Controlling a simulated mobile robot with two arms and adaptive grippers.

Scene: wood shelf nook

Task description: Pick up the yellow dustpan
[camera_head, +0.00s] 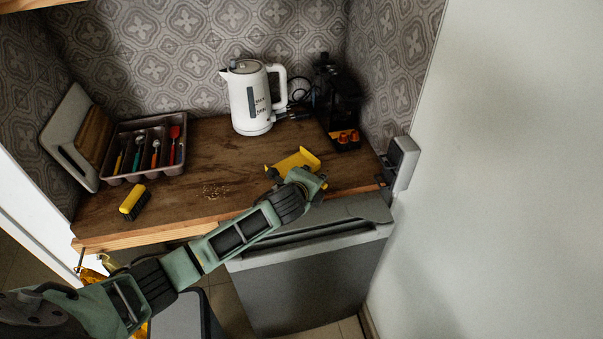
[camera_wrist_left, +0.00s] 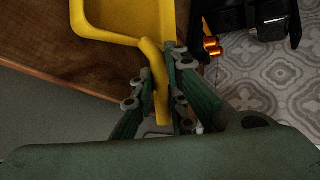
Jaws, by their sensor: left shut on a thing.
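The yellow dustpan (camera_head: 295,160) is at the right part of the wooden counter, near its front edge. In the left wrist view the dustpan's pan (camera_wrist_left: 125,20) is at the top and its curved handle (camera_wrist_left: 158,75) runs down between my fingers. My left gripper (camera_wrist_left: 165,95) is shut on that handle. In the head view my left gripper (camera_head: 302,180) is partly hidden behind its own wrist, and it covers the handle. I cannot tell whether the pan touches the counter. My right gripper is not in view.
A white kettle (camera_head: 250,97) stands at the back of the counter (camera_head: 215,150). A black coffee machine (camera_head: 337,102) stands at the right, close to the dustpan. A cutlery tray (camera_head: 122,178) and a yellow brush (camera_head: 133,201) are at the left. Crumbs (camera_head: 214,190) lie at the front middle.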

